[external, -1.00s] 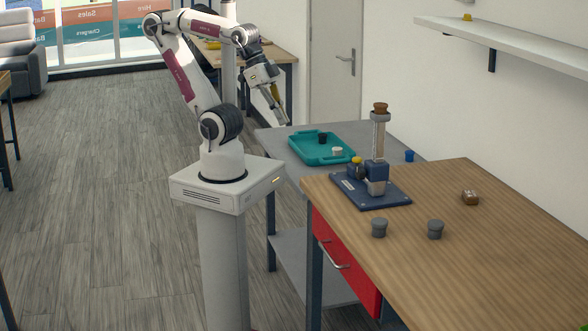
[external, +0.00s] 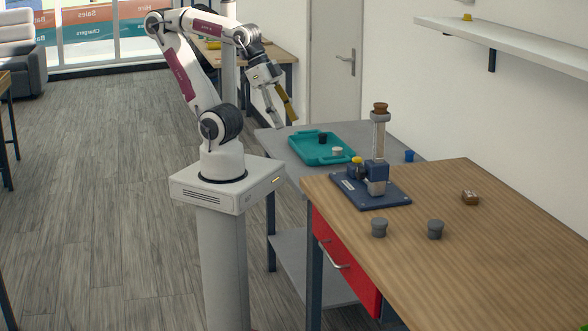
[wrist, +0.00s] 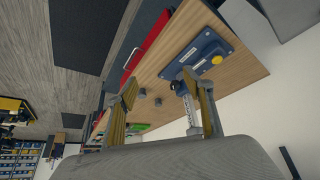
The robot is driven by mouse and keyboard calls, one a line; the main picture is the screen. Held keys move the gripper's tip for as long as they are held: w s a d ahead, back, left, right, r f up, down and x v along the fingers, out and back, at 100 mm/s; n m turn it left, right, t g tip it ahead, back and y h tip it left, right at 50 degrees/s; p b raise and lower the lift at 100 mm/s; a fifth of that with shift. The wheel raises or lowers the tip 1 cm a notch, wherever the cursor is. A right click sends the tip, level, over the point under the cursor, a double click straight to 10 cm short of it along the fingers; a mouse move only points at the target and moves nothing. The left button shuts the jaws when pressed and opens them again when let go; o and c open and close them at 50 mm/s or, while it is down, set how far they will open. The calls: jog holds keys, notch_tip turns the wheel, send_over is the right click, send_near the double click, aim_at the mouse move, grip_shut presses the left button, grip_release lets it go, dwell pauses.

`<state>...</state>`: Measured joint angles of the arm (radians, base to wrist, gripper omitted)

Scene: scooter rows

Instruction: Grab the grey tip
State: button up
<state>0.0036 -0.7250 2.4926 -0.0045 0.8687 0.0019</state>
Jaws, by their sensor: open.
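Two small grey tips with wider tops stand on the wooden tabletop. One grey tip (external: 379,228) is near the front left edge, and the other grey tip (external: 435,230) is a little to its right. They also show small in the wrist view, one grey tip (wrist: 142,93) beside the other grey tip (wrist: 158,102). I cannot tell which one the task means. My gripper (external: 280,110) is open and empty, in the air behind the wooden table and to the left of the teal tray. In the wrist view my gripper (wrist: 161,78) has its fingers spread.
A blue fixture (external: 348,189) with an upright column and a brown top stands at the wooden table's (external: 510,260) back left. A brown block (external: 470,198) lies at right. A teal tray (external: 306,154) holds a black and a white piece. A blue piece (external: 409,156) is behind.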

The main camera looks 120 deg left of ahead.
jog(key=w+d+f+t+h, duration=0.1)
jog(key=w+d+t, duration=0.15)
jog(key=w, duration=1.05)
jog(key=w+d+f+t, duration=0.1)
jog(key=w+d+f, duration=0.15)
jog(key=w, duration=1.15)
jog(key=w+d+f+t, duration=0.2)
jog(key=w+f, duration=0.3)
jog(key=w, duration=0.5)
jog(key=t+y, duration=0.1)
jog(key=t, duration=0.1)
send_near(434, 222)
jog(key=shift+x, duration=0.8)
jog(key=shift+w+f, duration=0.4)
jog(key=shift+w, duration=0.05)
jog(key=shift+w, duration=0.1)
jog(key=shift+x, duration=1.2)
jog(key=shift+x, duration=2.6)
